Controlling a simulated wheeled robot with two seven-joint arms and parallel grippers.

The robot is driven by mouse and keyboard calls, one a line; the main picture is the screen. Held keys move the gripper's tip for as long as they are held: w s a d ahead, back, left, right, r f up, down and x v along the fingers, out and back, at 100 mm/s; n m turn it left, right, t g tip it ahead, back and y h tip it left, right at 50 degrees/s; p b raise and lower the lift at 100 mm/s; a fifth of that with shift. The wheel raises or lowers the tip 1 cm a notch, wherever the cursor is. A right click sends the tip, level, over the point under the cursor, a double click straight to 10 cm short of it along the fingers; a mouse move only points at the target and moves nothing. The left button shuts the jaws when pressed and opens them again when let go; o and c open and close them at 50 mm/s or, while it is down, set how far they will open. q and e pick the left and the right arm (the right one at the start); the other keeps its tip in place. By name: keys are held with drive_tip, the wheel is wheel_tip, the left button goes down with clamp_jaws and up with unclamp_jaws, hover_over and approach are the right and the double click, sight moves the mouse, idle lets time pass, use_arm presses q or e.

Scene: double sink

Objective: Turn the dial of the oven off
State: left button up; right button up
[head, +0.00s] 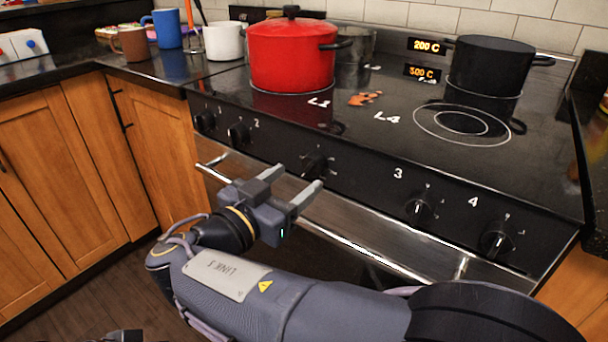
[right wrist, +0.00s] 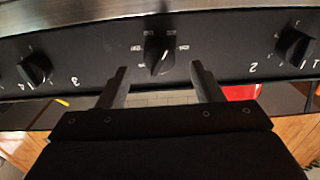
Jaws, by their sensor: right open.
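The oven dial (head: 315,163) is a black knob in the middle of the stove's front panel, between the burner knobs. In the right wrist view the oven dial (right wrist: 159,55) shows between the fingertips, with small white marks around it and a light pointer line on its face. My right gripper (head: 296,180) is open and empty in front of the panel, fingers pointing at the dial. In the right wrist view its fingers (right wrist: 160,70) spread to either side of the dial, and no contact is visible. A small grey part at the bottom left edge may be my left gripper (head: 125,336).
Burner knobs 1 (head: 205,121), 2 (head: 238,133), 3 (head: 420,210) and 4 (head: 497,240) flank the dial. The oven handle (head: 365,250) runs below the panel. A red pot (head: 290,58) and a black pot (head: 487,68) stand on the cooktop. Displays (head: 425,46) read 200 C and 300 C.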

sight(307, 171)
drive_tip(key=shift+x, duration=2.1)
drive_tip(key=c, duration=1)
drive_tip(key=shift+o, duration=0.2)
